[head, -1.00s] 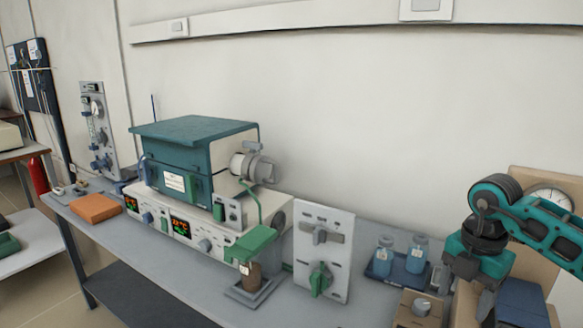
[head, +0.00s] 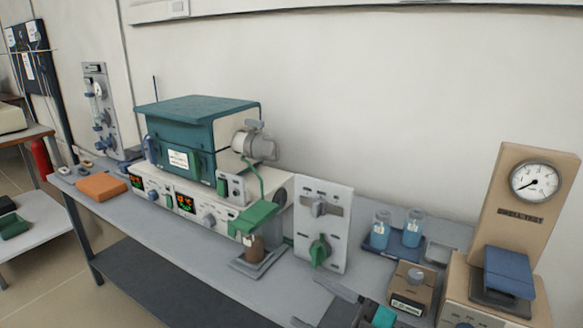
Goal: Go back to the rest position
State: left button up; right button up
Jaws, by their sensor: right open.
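My right gripper (head: 316,302) shows at the bottom edge of the head view, right of centre, cut off by the frame. Its grey fingers are apart with nothing seen between them, and a teal part of my arm is beside it. It is in front of the grey bench (head: 215,275), left of a small brown box (head: 409,288). My left gripper is out of view. The teal muffle furnace (head: 180,155) sits on its white control unit at the bench's middle, its front closed as far as I can see.
A grey switch panel (head: 323,228) stands upright behind the gripper. Two blue bottles (head: 380,232) stand on a tray to the right. A dial gauge device (head: 535,184) with a blue block is at far right. An orange pad (head: 102,187) lies at left.

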jog(key=s+d+f+m+h, duration=0.4)
jog(key=f+m+h, duration=0.1)
jog(key=f, duration=0.2)
jog(key=s+d+f+m+h, duration=0.4)
jog(key=d+f+m+h, duration=0.1)
jog(key=f, duration=0.3)
jog(key=s+d+f+m+h, duration=0.4)
jog(key=f+m+h, duration=0.2)
jog(key=f+m, duration=0.1)
jog(key=shift+s+d+f+t, duration=0.2)
jog(key=shift+f+t, duration=0.2)
jog(key=shift+f, duration=0.15)
jog(key=shift+w, duration=0.1)
